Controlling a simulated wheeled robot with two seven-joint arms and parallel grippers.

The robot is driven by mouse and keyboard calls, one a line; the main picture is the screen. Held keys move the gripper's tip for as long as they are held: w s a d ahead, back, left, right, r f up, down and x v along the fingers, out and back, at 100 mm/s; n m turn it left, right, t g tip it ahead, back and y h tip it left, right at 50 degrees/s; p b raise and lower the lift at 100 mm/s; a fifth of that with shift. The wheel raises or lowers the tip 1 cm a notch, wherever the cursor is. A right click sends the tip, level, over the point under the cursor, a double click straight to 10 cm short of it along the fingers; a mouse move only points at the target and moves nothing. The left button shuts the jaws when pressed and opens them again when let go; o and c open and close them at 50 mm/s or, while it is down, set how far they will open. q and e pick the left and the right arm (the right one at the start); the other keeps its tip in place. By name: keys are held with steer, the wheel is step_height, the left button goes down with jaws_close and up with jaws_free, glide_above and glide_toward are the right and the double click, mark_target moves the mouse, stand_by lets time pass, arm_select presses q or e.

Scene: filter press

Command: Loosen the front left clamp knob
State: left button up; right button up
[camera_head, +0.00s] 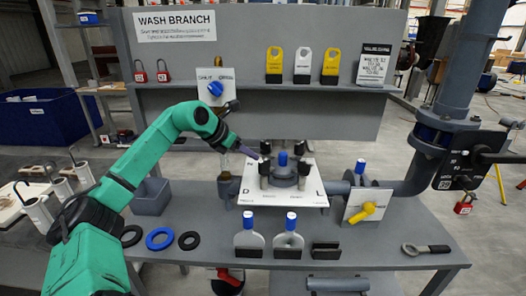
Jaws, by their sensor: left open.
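The filter press (284,172) sits mid-bench on a white plate (286,197) lettered D and L. Dark clamp knobs stand around its round body. The front left clamp knob (264,171) is upright at the near left. The front right knob (304,172) and two rear knobs are also dark. My left gripper (256,155) reaches in from the left and slants down. Its tips are just above and left of the front left knob; I cannot tell whether they touch it. It is open. My right gripper is not in view.
Several rings, including a blue ring (159,239), lie at the bench's left. Blue-capped holders (288,243) stand in front of the press. A yellow-handled valve panel (367,207) and grey pipe flank the right.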

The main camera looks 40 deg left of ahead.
mark_target(264, 161)
arm_select(q)
steer(key=x, duration=0.1)
steer(key=p+x, duration=0.1)
steer(key=x, duration=0.1)
steer(key=p+x, duration=0.1)
steer(key=x, duration=0.1)
steer(key=shift+w+d+r, duration=0.15)
steer(key=shift+w, duration=0.35)
steer(key=x, duration=0.4)
steer(key=shift+p, duration=0.35)
steer(key=shift+f, duration=0.25)
steer(key=shift+s, duration=0.25)
steer(key=shift+c, duration=0.6)
steer(key=shift+w, duration=0.1)
jaws_close()
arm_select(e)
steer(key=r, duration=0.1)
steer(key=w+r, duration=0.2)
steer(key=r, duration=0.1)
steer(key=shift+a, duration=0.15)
